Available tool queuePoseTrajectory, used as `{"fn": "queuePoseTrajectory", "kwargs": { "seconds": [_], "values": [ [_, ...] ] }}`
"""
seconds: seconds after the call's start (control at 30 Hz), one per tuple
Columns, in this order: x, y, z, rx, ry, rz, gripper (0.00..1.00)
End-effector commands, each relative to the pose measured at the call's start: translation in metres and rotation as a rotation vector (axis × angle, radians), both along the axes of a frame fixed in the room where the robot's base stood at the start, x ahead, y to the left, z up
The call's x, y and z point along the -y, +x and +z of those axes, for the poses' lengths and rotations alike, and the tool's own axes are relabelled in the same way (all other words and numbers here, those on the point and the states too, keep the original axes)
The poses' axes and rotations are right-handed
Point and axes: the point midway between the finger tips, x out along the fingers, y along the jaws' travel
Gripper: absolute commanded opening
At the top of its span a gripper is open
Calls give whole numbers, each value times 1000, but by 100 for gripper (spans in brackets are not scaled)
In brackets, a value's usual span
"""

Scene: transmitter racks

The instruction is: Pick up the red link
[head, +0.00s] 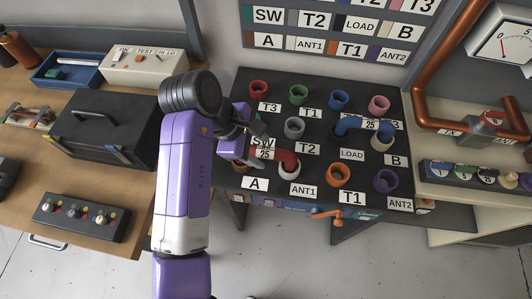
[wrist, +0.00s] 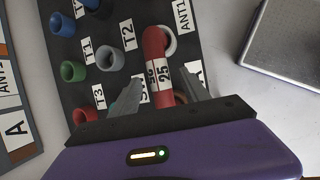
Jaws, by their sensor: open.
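The red link (head: 285,156) is a short bent tube with a white "25" label, on the dark socket panel (head: 322,115). One end sits at the white socket by ANT1; its other end is hidden by my gripper in the head view. My gripper (head: 258,139) is over its left part. In the wrist view the red link (wrist: 154,43) runs up between the two open fingers of my gripper (wrist: 160,75), one on each side. I cannot tell whether they touch it.
A blue link (head: 351,123) bridges sockets to the right. Several coloured sockets surround the red link, including a grey one (head: 294,128) close by. A black case (head: 105,128) stands on the wooden bench at left. A copper pipe (head: 421,95) runs at right.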

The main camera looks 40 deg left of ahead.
Motion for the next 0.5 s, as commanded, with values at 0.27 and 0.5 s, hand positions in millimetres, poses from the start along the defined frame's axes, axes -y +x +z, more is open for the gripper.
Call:
{"fn": "queuePoseTrajectory", "kwargs": {
  "seconds": [0.27, 0.5],
  "values": [
    [8, 10, -25, -1, 0, -1, 54],
    [8, 11, -26, 0, 0, -1, 54]
  ]
}}
